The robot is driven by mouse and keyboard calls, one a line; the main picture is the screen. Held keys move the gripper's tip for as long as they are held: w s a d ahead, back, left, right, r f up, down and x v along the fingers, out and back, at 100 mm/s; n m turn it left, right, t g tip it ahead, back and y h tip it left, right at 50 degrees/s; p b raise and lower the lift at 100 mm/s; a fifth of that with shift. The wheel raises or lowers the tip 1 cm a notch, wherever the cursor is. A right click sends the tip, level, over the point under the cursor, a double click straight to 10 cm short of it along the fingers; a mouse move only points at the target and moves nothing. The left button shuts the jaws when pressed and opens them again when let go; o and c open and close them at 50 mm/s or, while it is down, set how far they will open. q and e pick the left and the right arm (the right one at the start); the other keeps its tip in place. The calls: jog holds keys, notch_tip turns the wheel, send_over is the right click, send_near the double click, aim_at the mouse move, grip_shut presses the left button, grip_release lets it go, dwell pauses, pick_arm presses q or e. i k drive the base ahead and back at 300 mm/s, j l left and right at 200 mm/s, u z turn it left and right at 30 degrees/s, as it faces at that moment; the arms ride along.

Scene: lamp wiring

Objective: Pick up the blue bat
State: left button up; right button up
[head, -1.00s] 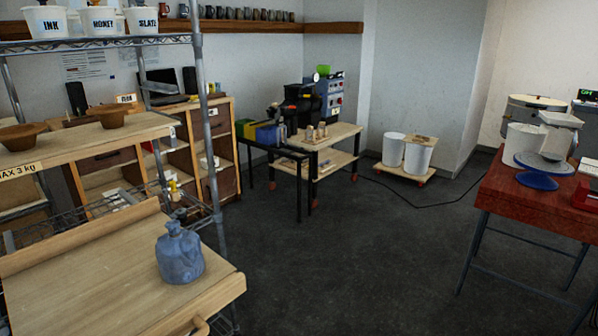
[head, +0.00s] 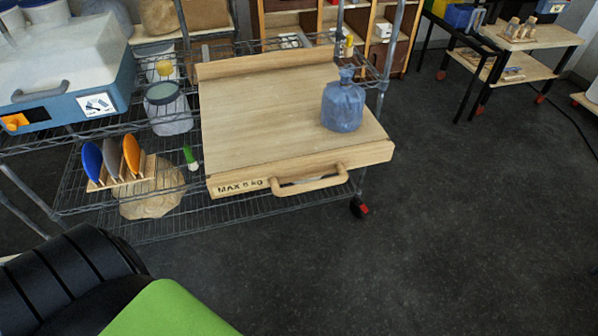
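The blue bat (head: 92,161) is a thin disc standing on edge at the left end of a small wooden rack (head: 120,182). The rack is on the wire shelf at the left of the head view. A grey bat (head: 112,159) and an orange bat (head: 131,155) stand beside it in the same rack, to its right. The bats' lower edges are partly hidden by the rack. Neither of my grippers shows in this view.
A wooden pull-out board (head: 265,100) with a handle (head: 310,181) carries a blue jug (head: 343,102). A lidded jar (head: 168,109) and a blue-and-white machine (head: 65,85) stand near the rack. A green-and-white item (head: 190,158) is right of it. Open floor lies in front.

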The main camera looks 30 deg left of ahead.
aim_at(92, 156)
jog(key=u, duration=2.4)
